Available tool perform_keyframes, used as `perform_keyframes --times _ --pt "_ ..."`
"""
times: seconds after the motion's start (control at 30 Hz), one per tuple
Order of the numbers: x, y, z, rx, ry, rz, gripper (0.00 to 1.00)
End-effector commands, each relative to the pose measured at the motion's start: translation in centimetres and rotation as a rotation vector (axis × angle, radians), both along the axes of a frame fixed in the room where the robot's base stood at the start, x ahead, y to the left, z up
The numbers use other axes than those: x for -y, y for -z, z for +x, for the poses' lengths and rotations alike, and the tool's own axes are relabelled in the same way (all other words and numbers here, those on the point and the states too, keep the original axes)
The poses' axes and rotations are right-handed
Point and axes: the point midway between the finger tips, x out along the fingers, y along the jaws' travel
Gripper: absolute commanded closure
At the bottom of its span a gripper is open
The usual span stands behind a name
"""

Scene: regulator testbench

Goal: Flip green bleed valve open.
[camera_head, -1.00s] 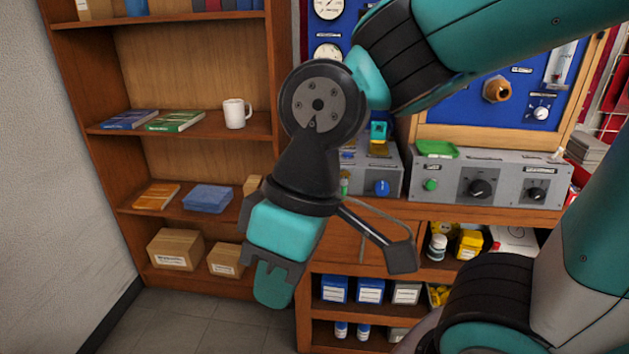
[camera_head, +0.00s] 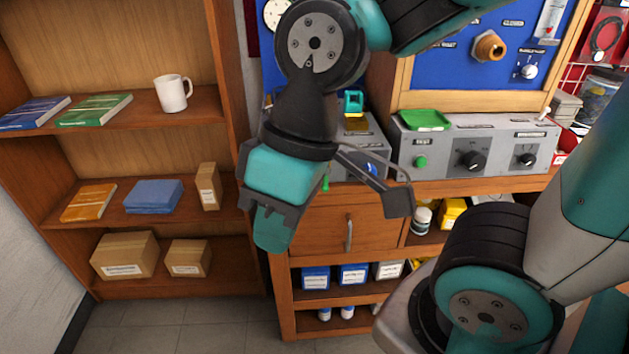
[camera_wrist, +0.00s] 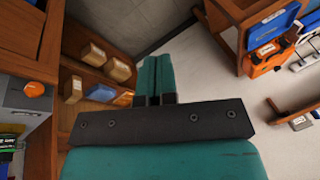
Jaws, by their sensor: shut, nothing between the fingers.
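My gripper (camera_head: 270,236) hangs pointing down in the middle of the head view, in front of the bench and shelf. Its teal fingers are together and hold nothing; they also show closed in the wrist view (camera_wrist: 156,75). A small green piece (camera_head: 326,183) shows just right of my gripper, at the lower front of the left grey box (camera_head: 362,150). It may be the green bleed valve, but my arm hides much around it and I cannot tell its position. My gripper appears apart from it. The wrist view does not clearly show the valve.
A grey control box (camera_head: 475,148) with a green button (camera_head: 420,161) and black knobs sits on the bench, a green tray (camera_head: 425,120) on top. The blue gauge panel (camera_head: 450,62) stands behind. A drawer (camera_head: 325,228) lies below. A wooden bookshelf (camera_head: 225,120) stands left.

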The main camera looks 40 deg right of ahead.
Motion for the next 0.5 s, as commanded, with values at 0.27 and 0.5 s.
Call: perform_keyframes --times 0.27,0.5 --pt "4.0 4.7 9.8 -0.022 0.451 -0.273 1.0" --pt "10.1 9.5 18.8 0.146 0.964 -0.623 1.0"
